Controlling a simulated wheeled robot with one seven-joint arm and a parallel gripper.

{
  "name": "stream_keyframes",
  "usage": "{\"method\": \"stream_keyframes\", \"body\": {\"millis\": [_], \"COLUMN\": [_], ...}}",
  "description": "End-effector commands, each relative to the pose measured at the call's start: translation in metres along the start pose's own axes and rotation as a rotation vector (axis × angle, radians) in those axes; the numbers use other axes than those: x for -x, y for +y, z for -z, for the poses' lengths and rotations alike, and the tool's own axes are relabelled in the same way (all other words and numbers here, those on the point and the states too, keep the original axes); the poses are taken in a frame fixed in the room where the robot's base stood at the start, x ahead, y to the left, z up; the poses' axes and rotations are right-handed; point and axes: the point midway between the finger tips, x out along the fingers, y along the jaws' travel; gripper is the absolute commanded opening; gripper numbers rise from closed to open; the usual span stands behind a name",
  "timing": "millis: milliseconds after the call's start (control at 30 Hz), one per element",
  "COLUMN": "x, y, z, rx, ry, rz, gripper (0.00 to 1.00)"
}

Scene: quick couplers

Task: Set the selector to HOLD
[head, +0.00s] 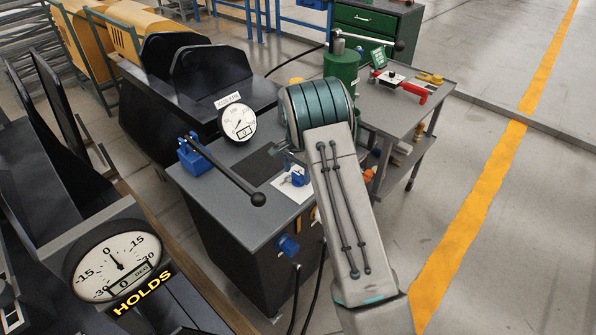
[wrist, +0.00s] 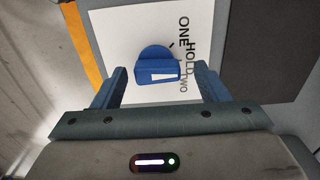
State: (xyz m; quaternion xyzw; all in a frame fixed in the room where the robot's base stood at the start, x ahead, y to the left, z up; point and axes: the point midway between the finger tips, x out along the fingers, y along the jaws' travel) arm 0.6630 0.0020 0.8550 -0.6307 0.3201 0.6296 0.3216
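The selector is a blue knob (wrist: 157,68) on a white plate (wrist: 125,30) printed ONE, HOLD and TWO. The knob's white mark points right in the wrist view, toward the HOLD and TWO side; I cannot tell exactly which word it meets. In the head view the knob (head: 298,178) sits on the grey cabinet top (head: 215,187), beside my arm. My gripper (wrist: 161,68) is open, with one blue finger on each side of the knob. Gaps show between the fingers and the knob. In the head view my arm mostly hides the gripper.
A black lever with a ball end (head: 258,199) and a round gauge (head: 238,121) are left of the selector. A green cylinder (head: 341,68) and a cart (head: 405,108) with a red tool stand behind my arm. A HOLDS dial (head: 117,262) is front left. Floor is free at right.

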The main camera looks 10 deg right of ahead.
Motion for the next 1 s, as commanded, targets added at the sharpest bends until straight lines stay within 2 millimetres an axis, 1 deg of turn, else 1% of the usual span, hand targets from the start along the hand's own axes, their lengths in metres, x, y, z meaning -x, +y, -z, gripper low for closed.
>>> {"method": "stream_keyframes", "body": {"millis": [200, 333, 467, 600, 800, 900, 1000], "x": [0.001, 0.013, 0.038, 0.071, 0.112, 0.126, 0.134], "y": [0.001, 0.001, 0.000, -0.001, -0.001, -0.001, -0.001], "z": [0.001, 0.001, 0.001, 0.001, 0.001, 0.001, 0.000], "rx": [-0.002, -0.001, 0.000, 0.001, 0.000, 0.000, 0.000], "ry": [0.000, 0.001, 0.003, 0.003, 0.002, 0.001, 0.001], "rz": [-0.001, 0.000, 0.003, 0.003, 0.001, 0.000, 0.000], "gripper": [0.67, 0.67, 0.67, 0.67, 0.67, 0.67, 0.67]}}
